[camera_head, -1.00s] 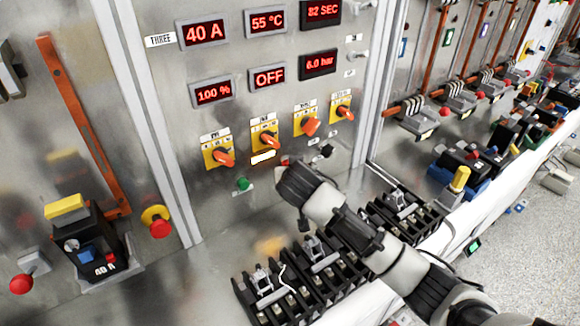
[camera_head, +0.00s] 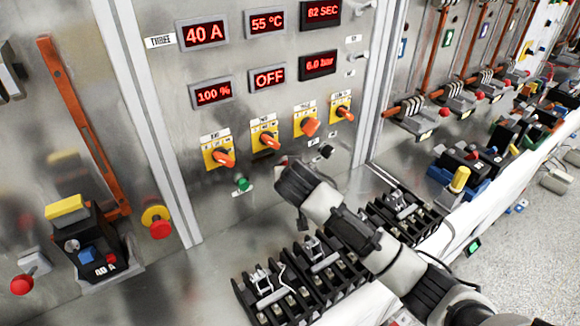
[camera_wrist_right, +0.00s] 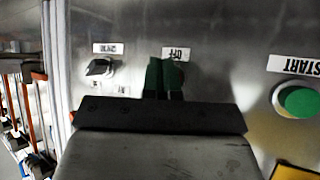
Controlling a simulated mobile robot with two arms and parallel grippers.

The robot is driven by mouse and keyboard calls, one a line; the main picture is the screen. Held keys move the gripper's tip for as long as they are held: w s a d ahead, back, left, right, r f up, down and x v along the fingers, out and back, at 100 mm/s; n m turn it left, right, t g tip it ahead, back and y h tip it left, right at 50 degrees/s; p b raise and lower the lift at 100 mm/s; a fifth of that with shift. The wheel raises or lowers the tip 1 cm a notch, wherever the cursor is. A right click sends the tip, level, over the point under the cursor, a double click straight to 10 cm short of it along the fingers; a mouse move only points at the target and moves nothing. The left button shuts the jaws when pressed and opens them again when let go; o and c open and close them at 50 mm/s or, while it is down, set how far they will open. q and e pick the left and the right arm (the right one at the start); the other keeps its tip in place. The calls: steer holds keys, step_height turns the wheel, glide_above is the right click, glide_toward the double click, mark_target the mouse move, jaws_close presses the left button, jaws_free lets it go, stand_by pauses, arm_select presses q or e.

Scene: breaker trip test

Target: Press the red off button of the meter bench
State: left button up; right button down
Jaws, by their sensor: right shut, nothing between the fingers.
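The meter bench panel (camera_head: 215,130) stands in front of me with its red displays; one display reads OFF (camera_head: 268,76). My right gripper reaches up to the panel's lower part, and its hand (camera_head: 297,182) hides the button area there. In the right wrist view, the shut green fingertips (camera_wrist_right: 164,74) stand directly in front of the spot under the upside-down OFF label (camera_wrist_right: 176,54). The fingers cover almost all of the red off button; I cannot tell whether they touch it. The green START button (camera_wrist_right: 298,101) is to the right there. My left gripper is out of view.
A black selector (camera_wrist_right: 99,68) sits beside the fingers. Orange knobs (camera_head: 268,141) are above the hand. Black terminal blocks (camera_head: 300,283) lie below my right arm. A red and yellow stop button (camera_head: 157,222) is at the left.

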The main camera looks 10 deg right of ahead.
steer(key=shift+s+d+p, duration=0.3)
steer(key=shift+s+p, duration=0.15)
steer(key=shift+s, duration=0.3)
steer(key=s+p, duration=0.1)
steer(key=s+d+p, duration=0.1)
steer(key=s, duration=0.1)
steer(key=s+p, duration=0.1)
steer(key=shift+s+d, duration=0.35)
steer(key=shift+f, duration=0.1)
stand_by(0.5)
